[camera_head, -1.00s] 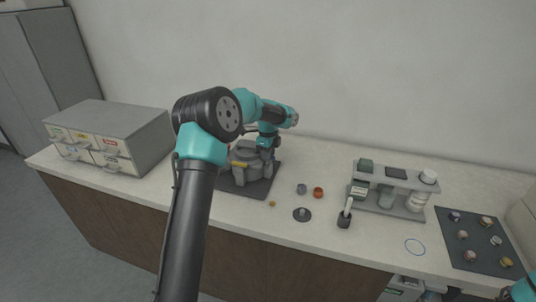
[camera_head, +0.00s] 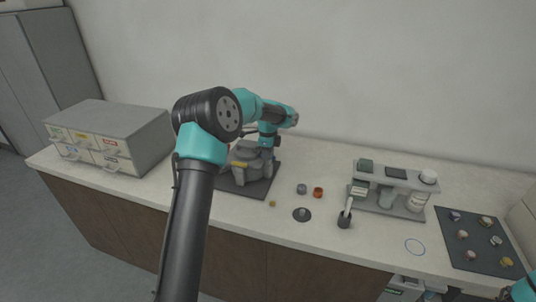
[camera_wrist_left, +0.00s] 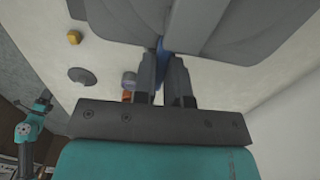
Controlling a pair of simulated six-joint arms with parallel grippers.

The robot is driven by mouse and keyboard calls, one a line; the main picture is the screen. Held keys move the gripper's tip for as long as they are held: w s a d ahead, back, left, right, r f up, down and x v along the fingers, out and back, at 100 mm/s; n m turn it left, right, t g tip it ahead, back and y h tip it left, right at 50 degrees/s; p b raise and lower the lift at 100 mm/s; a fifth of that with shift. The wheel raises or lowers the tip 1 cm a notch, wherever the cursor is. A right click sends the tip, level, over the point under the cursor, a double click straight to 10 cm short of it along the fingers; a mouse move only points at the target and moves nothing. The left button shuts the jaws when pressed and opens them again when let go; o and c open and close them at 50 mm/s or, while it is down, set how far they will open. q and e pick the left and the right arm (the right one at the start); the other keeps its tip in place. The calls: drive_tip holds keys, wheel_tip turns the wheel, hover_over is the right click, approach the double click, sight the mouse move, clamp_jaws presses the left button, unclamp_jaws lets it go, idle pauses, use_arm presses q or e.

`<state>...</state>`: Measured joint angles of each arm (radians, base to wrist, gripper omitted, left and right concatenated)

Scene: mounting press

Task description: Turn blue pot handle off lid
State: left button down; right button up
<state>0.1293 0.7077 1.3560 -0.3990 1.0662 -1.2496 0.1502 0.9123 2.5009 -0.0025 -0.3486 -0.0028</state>
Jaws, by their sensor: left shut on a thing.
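The grey mounting press (camera_head: 250,168) stands on a dark mat at the left middle of the counter in the head view. My left arm reaches over it from the left. My left gripper (camera_head: 267,143) is above the top of the press. In the left wrist view, its two dark fingers (camera_wrist_left: 163,75) are close together around a narrow blue piece, the blue pot handle (camera_wrist_left: 162,48), mostly hidden between them. The grey lid and press top (camera_wrist_left: 225,25) fill the upper part of that view. My right gripper is outside the views.
A drawer box (camera_head: 110,135) stands left of the press. Right of it lie a grey cup (camera_head: 301,188), an orange ring (camera_head: 318,192), a dark disc (camera_head: 302,214) and a brush holder (camera_head: 344,219). A rack (camera_head: 390,190) and a dark sample mat (camera_head: 470,255) are farther right.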

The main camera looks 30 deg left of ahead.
use_arm(q)
drive_tip(key=n, duration=1.2)
drive_tip(key=shift+n, duration=1.9)
drive_tip(key=c, duration=1.2)
unclamp_jaws()
drive_tip(key=shift+o, duration=0.2)
drive_tip(key=shift+r, duration=0.1)
wheel_tip(320, 180, up, 17)
